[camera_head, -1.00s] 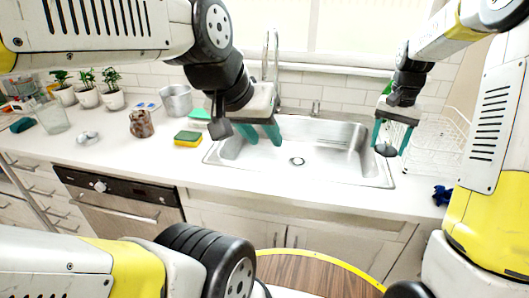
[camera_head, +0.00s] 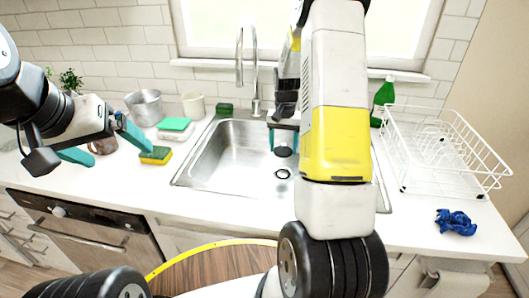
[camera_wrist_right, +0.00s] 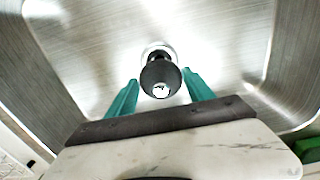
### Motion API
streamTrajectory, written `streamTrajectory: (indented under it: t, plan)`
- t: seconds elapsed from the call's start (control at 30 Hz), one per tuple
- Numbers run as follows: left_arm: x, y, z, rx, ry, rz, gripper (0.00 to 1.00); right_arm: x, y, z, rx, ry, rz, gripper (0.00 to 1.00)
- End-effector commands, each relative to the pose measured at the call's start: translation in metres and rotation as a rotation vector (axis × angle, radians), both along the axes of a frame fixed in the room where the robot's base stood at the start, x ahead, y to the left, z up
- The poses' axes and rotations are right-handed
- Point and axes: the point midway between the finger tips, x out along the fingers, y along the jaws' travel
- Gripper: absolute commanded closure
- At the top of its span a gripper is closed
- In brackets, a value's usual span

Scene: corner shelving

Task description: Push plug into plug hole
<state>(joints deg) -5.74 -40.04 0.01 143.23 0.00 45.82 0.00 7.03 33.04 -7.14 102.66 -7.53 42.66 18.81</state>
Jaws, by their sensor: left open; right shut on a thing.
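The dark round plug (camera_head: 283,152) is in my right gripper (camera_head: 284,139), above the sink basin. In the right wrist view the plug (camera_wrist_right: 160,76) sits between the teal fingers, which are shut on it. The plug hole (camera_head: 283,174) is a ring in the floor of the metal sink (camera_head: 210,160). The plug appears above it and apart from it. In the wrist view the plug covers much of the plug hole (camera_wrist_right: 157,48); the exact gap cannot be told. My left gripper (camera_head: 106,146) is open and empty over the counter left of the sink.
A faucet (camera_head: 254,62) stands behind the sink. Sponges (camera_head: 155,155), a metal pot (camera_head: 145,107) and a cup (camera_head: 193,105) are on the left. A green bottle (camera_head: 383,98), white dish rack (camera_head: 445,160) and blue cloth (camera_head: 456,222) are on the right. My right arm hides part of the sink.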

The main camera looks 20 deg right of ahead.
Motion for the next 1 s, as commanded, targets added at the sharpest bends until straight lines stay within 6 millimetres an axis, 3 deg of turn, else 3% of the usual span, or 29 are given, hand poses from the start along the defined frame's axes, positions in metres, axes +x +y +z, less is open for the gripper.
streamTrajectory:
  t: [0.3, 0.53, 0.7, 1.0]
  plan:
    - [0.0, 0.0, 0.0, 0.0, -0.001, 0.0, 0.07, -0.003, -0.004, -0.056, 0.001, 0.005, -0.005, 0.79]
    - [0.0, 0.0, 0.0, 0.0, -0.001, 0.0, 0.07, -0.002, -0.004, -0.074, 0.001, 0.002, -0.005, 0.79]
    - [0.0, 0.0, 0.0, 0.0, -0.001, 0.0, 0.07, -0.002, -0.003, -0.099, 0.0, 0.003, -0.004, 0.79]
    - [0.0, 0.0, 0.0, 0.0, -0.001, 0.0, 0.07, -0.001, -0.003, -0.103, 0.0, 0.0, -0.004, 0.79]
